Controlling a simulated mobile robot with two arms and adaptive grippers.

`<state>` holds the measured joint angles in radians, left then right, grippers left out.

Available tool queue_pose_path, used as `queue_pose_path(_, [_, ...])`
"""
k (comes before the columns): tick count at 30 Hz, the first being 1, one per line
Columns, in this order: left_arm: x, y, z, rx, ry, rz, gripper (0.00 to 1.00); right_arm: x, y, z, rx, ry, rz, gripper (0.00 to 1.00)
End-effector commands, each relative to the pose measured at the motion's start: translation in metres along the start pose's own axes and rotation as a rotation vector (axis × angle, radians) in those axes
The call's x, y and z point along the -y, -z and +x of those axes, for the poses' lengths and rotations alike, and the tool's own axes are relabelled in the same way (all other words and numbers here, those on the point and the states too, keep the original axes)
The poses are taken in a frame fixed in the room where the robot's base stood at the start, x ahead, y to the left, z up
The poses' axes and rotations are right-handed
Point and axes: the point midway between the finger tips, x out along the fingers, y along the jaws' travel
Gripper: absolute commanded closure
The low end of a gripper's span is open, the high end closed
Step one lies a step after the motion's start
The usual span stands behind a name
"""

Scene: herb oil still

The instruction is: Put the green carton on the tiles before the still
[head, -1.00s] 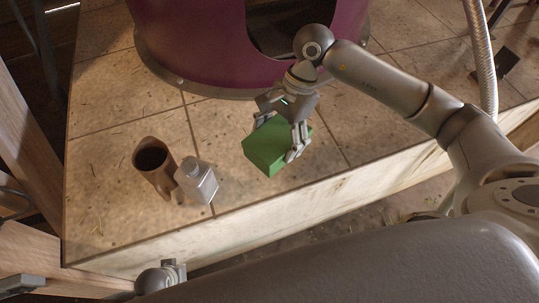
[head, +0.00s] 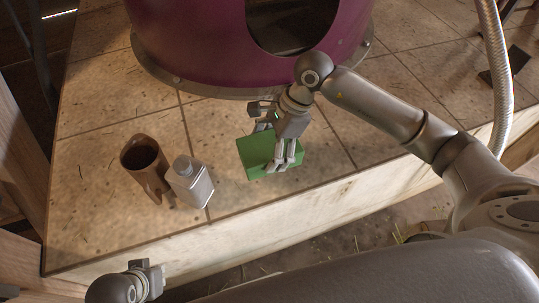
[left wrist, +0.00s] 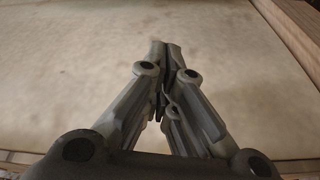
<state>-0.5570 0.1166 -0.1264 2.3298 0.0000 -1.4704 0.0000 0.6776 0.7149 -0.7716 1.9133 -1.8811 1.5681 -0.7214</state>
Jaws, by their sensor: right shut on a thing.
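The green carton (head: 255,157) is in my right gripper (head: 279,158), which is shut on it from above. It is over the tiles (head: 330,150) in front of the purple still (head: 195,40). I cannot tell whether its underside touches them. The gripper's fingers hide part of the carton. My left gripper (left wrist: 166,48) is shut and empty in the left wrist view, over a pale surface. In the head view only part of the left arm shows at the bottom left.
A brown open cup (head: 145,165) and a grey metal flask (head: 189,183) stand close together left of the carton. A braided hose (head: 494,70) runs down at the right. The pale front edge (head: 300,208) of the tiled platform is nearby. Bare tiles lie right of the carton.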

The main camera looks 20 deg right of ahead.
Motion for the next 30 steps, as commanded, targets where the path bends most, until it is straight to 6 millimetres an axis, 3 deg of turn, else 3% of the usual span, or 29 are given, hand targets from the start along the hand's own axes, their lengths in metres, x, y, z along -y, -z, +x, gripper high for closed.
queue_pose_path(7, [0.001, 0.000, -0.018, -0.010, 0.002, -0.001, 1.00, 0.000, 0.012, 0.030, 0.001, -0.001, -0.001, 0.53])
queue_pose_path(17, [0.001, -0.001, -0.019, -0.010, 0.002, -0.001, 1.00, 0.000, 0.014, 0.034, 0.000, 0.000, -0.002, 0.53])
queue_pose_path(18, [0.001, -0.001, -0.021, -0.011, 0.002, -0.001, 1.00, 0.000, 0.014, 0.034, -0.001, -0.001, -0.002, 0.19])
queue_pose_path(21, [0.001, -0.001, -0.021, -0.010, 0.002, -0.001, 1.00, 0.000, 0.014, 0.033, -0.001, -0.001, -0.001, 0.06])
queue_pose_path(23, [0.001, -0.001, -0.021, -0.009, 0.002, -0.001, 1.00, 0.000, 0.014, 0.033, -0.001, -0.001, -0.001, 0.00])
queue_pose_path(30, [0.001, -0.001, -0.021, -0.009, 0.002, -0.002, 1.00, 0.000, 0.014, 0.033, -0.001, -0.001, -0.001, 0.00])
